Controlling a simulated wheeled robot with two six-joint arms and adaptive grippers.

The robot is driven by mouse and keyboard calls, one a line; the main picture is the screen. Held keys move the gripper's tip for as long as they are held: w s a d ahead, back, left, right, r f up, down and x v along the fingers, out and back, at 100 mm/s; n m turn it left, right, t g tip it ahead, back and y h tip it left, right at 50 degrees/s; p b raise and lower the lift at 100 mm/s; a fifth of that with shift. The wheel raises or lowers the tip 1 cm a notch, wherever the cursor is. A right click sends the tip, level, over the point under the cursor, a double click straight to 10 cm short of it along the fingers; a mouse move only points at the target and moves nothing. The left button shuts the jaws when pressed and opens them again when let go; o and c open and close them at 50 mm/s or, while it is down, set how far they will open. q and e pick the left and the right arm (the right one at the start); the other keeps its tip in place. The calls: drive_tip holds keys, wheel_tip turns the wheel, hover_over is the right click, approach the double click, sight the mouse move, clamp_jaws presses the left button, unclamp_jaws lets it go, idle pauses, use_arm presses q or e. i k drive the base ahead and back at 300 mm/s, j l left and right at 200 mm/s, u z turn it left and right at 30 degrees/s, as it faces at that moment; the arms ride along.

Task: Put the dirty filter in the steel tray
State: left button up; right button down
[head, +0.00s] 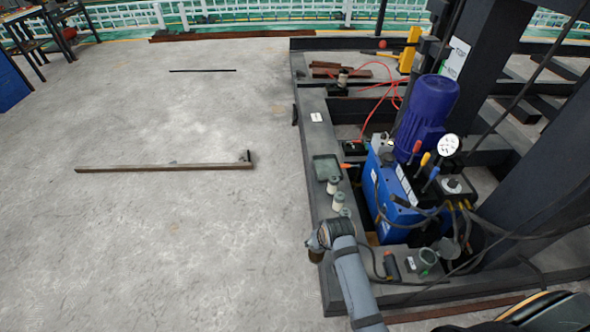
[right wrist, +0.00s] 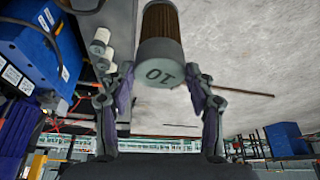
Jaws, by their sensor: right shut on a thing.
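The dirty filter is a brown pleated cylinder with a grey end cap in the right wrist view (right wrist: 163,27). My right gripper (right wrist: 160,76) is shut on its capped end, one finger on each side. In the head view, my right wrist hides most of it; a brown part (head: 316,256) shows below the wrist, by the left edge of the dark base. The steel tray (head: 326,168) is a small grey rectangle on that base, farther back than my gripper, and looks empty. My left gripper is not in view.
Open concrete floor (head: 200,230) lies left, with a long bar (head: 165,168).

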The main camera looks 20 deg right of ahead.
sight(326, 166)
drive_tip(key=i, duration=1.6)
drive_tip(key=i+j+z, duration=0.2)
drive_tip(key=i, duration=0.45)
drive_tip(key=i+z, duration=0.2)
drive_tip(key=i, duration=0.45)
drive_tip(key=z, duration=0.7)
